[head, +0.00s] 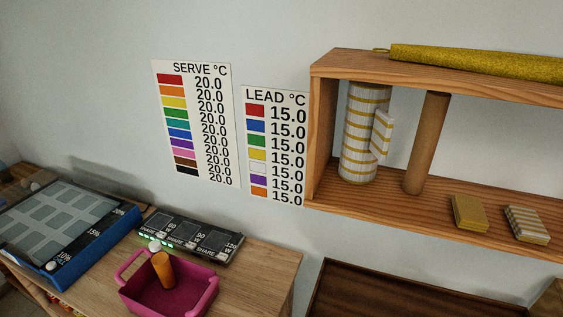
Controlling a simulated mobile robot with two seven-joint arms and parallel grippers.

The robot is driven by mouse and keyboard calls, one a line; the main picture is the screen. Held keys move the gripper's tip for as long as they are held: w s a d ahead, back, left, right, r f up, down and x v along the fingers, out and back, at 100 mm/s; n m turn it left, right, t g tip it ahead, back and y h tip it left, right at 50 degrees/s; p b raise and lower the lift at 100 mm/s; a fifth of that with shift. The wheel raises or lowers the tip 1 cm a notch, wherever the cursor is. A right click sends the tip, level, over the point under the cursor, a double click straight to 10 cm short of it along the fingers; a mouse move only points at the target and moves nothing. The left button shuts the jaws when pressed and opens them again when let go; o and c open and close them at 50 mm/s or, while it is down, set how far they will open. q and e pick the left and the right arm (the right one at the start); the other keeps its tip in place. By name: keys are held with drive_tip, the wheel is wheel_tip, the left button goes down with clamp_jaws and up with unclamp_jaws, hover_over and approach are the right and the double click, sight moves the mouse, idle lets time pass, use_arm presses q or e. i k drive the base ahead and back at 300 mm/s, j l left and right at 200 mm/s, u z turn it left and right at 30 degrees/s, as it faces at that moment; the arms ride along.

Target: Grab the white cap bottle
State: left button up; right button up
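An orange bottle with a white cap (163,269) stands in a magenta basket (186,305) at the lower left of the head view. It looks slightly tilted. The basket's wall hides part of it, and its base cannot be seen clearly. The basket has side handles and sits on a wooden table. Neither of my grippers is in view.
Behind the basket lies a dark panel with lit labels (192,238). A blue tray with grey pads (110,237) lies to the left. The wooden shelf (400,196) at right holds a striped jug (360,135), a brown cylinder (427,143) and small blocks. Charts hang on the wall.

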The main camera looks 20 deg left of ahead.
sight(161, 262)
drive_tip(key=k+j+u, duration=0.1)
drive_tip(key=u, duration=1.25)
